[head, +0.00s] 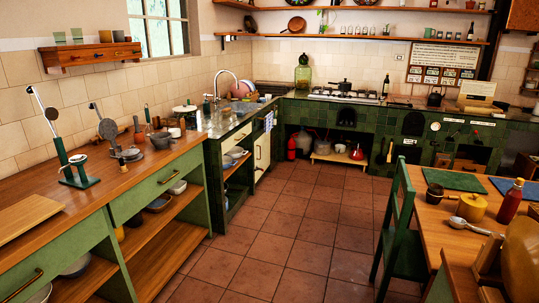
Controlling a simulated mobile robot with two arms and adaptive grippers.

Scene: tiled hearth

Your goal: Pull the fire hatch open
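The green-tiled hearth (379,142) runs along the far wall, across the room from me. At this distance I cannot tell which of these is the fire hatch, nor whether a hatch door is open or shut. Neither of my grippers is in view.
The tiled floor (292,228) is clear through the middle towards the hearth. A wooden-topped counter (75,192) with open shelves stands along the left. A green chair (402,235) and a laden wooden table (452,238) stand at the right, before the hearth's right part.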

